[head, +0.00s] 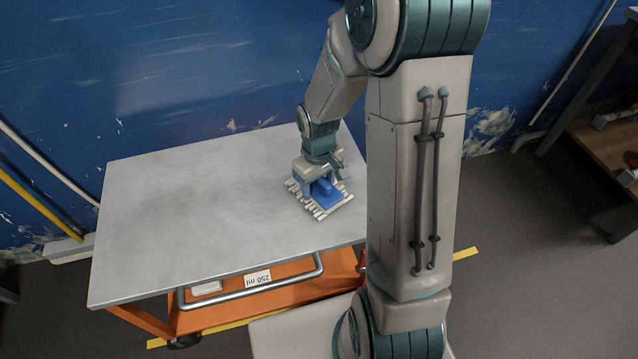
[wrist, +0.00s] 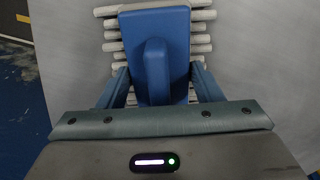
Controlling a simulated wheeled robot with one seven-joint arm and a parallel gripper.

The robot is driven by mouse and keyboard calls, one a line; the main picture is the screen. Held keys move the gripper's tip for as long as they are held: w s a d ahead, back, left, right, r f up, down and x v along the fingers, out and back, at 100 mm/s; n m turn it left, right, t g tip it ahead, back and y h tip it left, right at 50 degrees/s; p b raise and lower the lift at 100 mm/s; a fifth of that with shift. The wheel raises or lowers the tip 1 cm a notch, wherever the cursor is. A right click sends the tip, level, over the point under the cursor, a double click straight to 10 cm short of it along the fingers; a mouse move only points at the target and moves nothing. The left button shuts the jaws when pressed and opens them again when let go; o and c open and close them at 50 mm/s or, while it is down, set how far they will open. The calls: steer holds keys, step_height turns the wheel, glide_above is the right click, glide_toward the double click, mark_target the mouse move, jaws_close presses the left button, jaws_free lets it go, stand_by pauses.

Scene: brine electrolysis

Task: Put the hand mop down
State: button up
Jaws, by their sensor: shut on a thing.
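The hand mop (head: 322,197) has a blue body with a blue grip and a fringe of pale grey strands beneath it. It is at the right part of the grey table top (head: 190,200), low over the surface; I cannot tell for sure whether its strands touch it. My gripper (head: 322,178) is above the mop, pointing down, and is shut on it. In the wrist view the mop's blue grip (wrist: 155,72) lies between my two blue fingers, with the strands showing on both sides. The lower end of the grip is hidden by the gripper body.
The table is an orange-framed trolley (head: 240,312) with a metal handle and a "250 ml" label. The table top left of the mop is bare. A blue wall stands behind. A wooden shelf (head: 605,140) is at the far right.

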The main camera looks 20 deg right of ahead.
steer(key=shift+f, duration=0.2)
steer(key=o, duration=1)
steer(key=shift+r, duration=0.1)
steer(key=shift+r, duration=0.1)
step_height(320, 180, up, 12)
steer(key=p, duration=0.3)
steer(key=shift+f+p, duration=0.25)
steer(key=shift+p, duration=0.05)
steer(key=shift+s+d+r+m+t, duration=0.2)
steer(key=shift+s+r+m, duration=0.55)
steer(key=shift+s+r, duration=1.15)
steer(key=shift+s+a+r+m+t, duration=0.1)
steer(key=shift+s+r+m+t, duration=0.5)
steer(key=shift+s, duration=2.15)
steer(key=shift+s+d+r+m, duration=0.15)
steer(key=shift+s+r+m, duration=0.7)
steer(key=shift+s+r, duration=1.2)
